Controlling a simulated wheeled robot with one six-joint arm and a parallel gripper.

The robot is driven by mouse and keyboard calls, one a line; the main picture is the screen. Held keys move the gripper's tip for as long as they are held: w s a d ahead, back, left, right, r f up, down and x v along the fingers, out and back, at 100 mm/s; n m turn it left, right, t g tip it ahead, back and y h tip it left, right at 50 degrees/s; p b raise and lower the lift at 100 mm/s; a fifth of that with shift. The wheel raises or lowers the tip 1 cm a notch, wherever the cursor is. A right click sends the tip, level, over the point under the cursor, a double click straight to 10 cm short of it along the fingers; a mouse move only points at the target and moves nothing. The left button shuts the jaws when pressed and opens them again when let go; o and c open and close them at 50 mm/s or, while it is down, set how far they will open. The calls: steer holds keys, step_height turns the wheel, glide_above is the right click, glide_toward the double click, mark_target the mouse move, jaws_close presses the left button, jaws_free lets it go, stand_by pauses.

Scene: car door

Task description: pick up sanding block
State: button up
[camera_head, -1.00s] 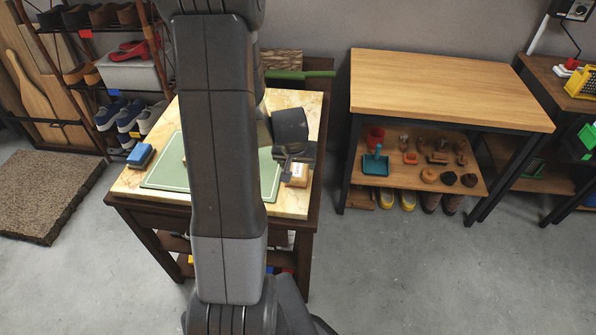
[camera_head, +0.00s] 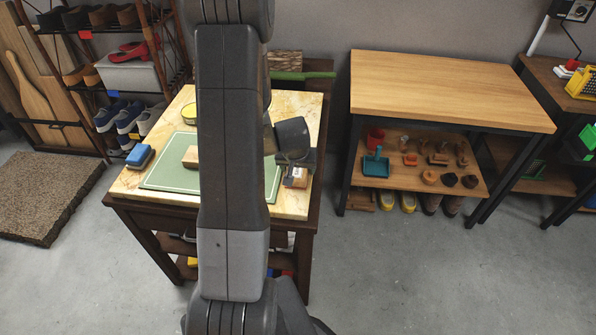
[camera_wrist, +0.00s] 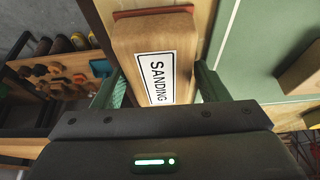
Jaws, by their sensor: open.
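The sanding block (camera_wrist: 152,55) is a wooden block with a white label reading "SANDING" and a reddish base edge. In the wrist view it lies between the two green-padded fingers of my open gripper (camera_wrist: 160,82). I cannot tell whether the fingers touch it. In the head view the sanding block (camera_head: 296,178) sits at the right side of the worktable (camera_head: 292,205), beside the green mat (camera_head: 170,178). My gripper (camera_head: 294,167) is right over it and hides part of it.
A second wooden block (camera_head: 190,156) lies on the mat, partly behind my arm. A blue block (camera_head: 139,156) stands at the left edge and a yellow round tin (camera_head: 188,112) behind the mat. A wooden bench (camera_head: 450,90) stands to the right, with bare floor between.

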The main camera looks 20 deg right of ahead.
steer(key=shift+f, duration=0.2)
steer(key=c, duration=0.8)
steer(key=shift+r, duration=0.15)
step_height(320, 180, up, 10)
steer(key=p, duration=0.3)
